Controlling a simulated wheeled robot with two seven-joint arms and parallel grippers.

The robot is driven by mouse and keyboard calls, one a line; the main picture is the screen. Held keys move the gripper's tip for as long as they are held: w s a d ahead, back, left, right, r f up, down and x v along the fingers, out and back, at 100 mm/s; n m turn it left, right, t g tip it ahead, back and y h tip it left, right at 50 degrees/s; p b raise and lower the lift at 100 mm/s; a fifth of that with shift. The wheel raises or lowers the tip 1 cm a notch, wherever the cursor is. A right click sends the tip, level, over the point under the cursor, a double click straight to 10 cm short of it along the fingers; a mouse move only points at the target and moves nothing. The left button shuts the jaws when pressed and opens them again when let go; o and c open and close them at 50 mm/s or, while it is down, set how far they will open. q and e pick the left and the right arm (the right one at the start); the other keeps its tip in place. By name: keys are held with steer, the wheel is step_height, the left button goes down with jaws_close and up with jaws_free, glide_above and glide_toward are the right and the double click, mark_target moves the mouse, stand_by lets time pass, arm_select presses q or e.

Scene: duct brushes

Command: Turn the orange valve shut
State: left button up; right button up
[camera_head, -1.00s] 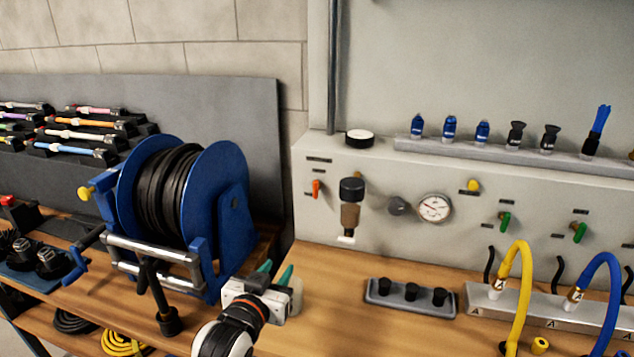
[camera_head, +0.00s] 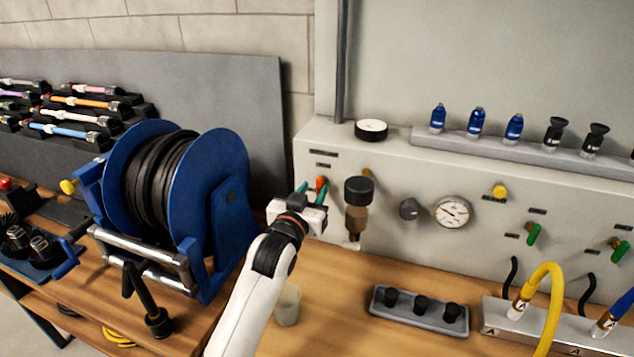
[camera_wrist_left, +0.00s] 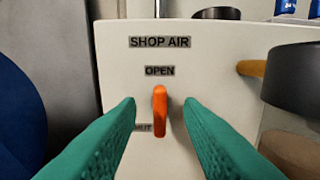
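The orange valve (camera_wrist_left: 160,108) is a small lever on the grey panel. In the left wrist view it stands upright, under the labels "SHOP AIR" and "OPEN"; a partly hidden label to its left ends in "HUT". In the head view the orange valve (camera_head: 320,186) shows just above my left gripper (camera_head: 311,187). The left gripper is open, its two green fingers (camera_wrist_left: 160,112) on either side of the lever with a gap on each side. I cannot tell how far the fingertips are from the panel. My right gripper is in neither view.
A blue hose reel (camera_head: 215,190) stands close left of my left arm. A dark-capped filter unit (camera_head: 358,190) sticks out just right of the gripper. A clear cup (camera_head: 287,306) stands on the wooden bench below, beside the arm. A gauge (camera_head: 452,212) is further right.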

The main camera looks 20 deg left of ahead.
mark_target(318, 184)
arm_select(q)
steer(key=w, duration=0.3)
steer(key=shift+w, duration=0.15)
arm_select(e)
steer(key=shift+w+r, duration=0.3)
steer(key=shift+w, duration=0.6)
arm_select(q)
jaws_close()
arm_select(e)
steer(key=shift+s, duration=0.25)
